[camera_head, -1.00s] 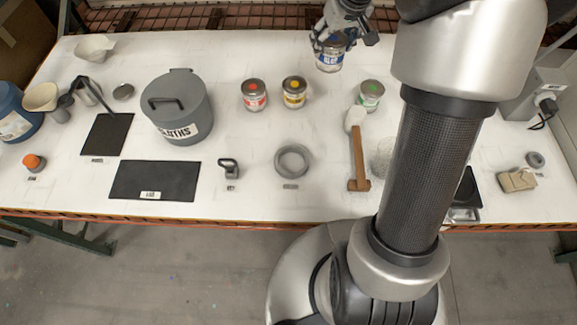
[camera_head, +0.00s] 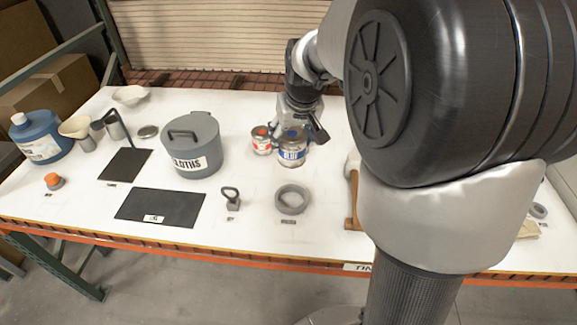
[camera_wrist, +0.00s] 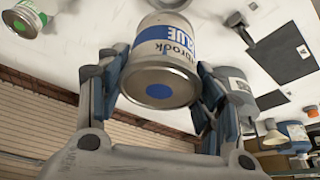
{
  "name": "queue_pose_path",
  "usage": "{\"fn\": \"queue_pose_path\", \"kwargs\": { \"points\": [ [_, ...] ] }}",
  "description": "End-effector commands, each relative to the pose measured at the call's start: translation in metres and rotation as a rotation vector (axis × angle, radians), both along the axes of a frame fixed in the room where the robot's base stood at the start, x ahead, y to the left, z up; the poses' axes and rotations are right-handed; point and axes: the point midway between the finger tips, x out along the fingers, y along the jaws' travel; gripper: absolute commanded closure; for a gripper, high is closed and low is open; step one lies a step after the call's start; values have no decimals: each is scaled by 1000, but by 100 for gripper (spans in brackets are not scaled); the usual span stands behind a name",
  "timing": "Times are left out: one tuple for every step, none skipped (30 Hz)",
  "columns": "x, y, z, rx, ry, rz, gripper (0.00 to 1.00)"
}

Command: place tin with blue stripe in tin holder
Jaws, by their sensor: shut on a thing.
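The tin with the blue stripe (camera_head: 292,149) is upright in my gripper (camera_head: 300,128), in front of and beside the red-labelled tin (camera_head: 262,141). The wrist view shows the jaws (camera_wrist: 163,88) shut around the sides of the blue tin (camera_wrist: 168,48), with a blue dot on its near end. The tin holder looks to be the grey ring (camera_head: 278,200) lying on the table, nearer the front edge than the tin, and empty. I cannot tell the tin's exact height above the table.
A grey cloths pot (camera_head: 190,150), a handled grey tool (camera_head: 232,199) and a black mat (camera_head: 160,204) stand left of the ring. A wooden-handled mallet (camera_head: 352,205) is partly behind my arm. White table is clear around the ring.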

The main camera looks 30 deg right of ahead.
Motion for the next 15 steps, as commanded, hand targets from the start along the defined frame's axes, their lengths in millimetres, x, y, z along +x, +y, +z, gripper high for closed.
{"fn": "queue_pose_path", "kwargs": {
  "points": [
    [-1, 0, -14, 2, 4, 0, 71],
    [-1, 0, -21, 2, 4, 0, 71],
    [0, 0, -30, 2, 3, 0, 71],
    [-1, 0, -38, 2, 5, 0, 71],
    [-1, 0, -44, 2, 4, -1, 71],
    [-1, 0, -53, 2, 4, -1, 71],
    [0, 0, -60, 2, 3, 0, 71],
    [-1, 0, -67, 2, 5, 0, 71],
    [-1, 0, -75, 2, 4, 0, 71],
    [-1, 0, -82, 2, 4, 0, 71],
    [0, 0, -89, 1, 3, 1, 71],
    [-1, 0, -97, 1, 4, 1, 71],
    [-1, 0, -103, 1, 4, 1, 71],
    [0, 0, -109, 1, 3, 1, 71],
    [0, 0, -116, 1, 2, 0, 71]
  ]
}}
